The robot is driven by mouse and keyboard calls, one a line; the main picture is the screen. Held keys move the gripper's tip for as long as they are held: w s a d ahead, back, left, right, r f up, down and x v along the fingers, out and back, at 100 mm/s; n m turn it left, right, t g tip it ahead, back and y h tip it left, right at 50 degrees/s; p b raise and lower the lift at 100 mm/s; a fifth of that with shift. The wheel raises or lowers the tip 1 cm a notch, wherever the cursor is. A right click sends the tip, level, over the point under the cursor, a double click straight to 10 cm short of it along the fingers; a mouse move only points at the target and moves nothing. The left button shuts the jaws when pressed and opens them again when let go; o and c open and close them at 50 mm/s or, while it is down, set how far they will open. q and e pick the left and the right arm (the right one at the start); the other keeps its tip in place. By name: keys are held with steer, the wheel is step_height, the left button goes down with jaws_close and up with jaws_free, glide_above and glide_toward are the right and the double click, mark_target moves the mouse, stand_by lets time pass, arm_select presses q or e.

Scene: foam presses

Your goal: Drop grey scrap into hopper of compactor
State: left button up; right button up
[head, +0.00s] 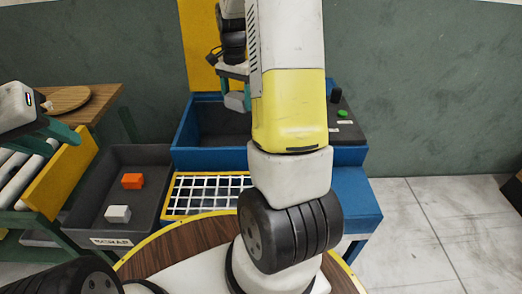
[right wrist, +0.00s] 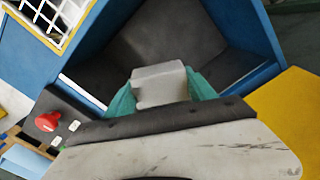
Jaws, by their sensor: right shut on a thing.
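My right gripper (right wrist: 161,90) is shut on a grey scrap block (right wrist: 158,78), held between its teal fingers. In the head view this block (head: 236,102) shows beside my arm, above the dark hopper (head: 213,122) of the blue compactor (head: 196,157). In the right wrist view the hopper's dark sloping walls (right wrist: 160,40) lie beyond the block, and it appears clear of them. My left gripper (head: 52,132) is at the left edge over the roller conveyor; its fingers are too unclear to judge. My right arm hides part of the hopper.
A dark scrap bin (head: 152,156) stands left of the compactor with an orange block (head: 132,181) and a pale grey block (head: 117,214) inside. A white grid (head: 205,193) lies before the hopper. A yellow panel (head: 197,45) rises behind it. A red button (right wrist: 34,114) sits beside it.

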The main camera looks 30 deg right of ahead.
steer(key=shift+d+f, duration=0.15)
steer(key=shift+f, duration=2.85)
steer(key=o, duration=1.4)
steer(key=shift+r, duration=0.1)
step_height(320, 180, up, 8)
steer(key=shift+f, duration=0.25)
steer(key=shift+r, duration=0.1)
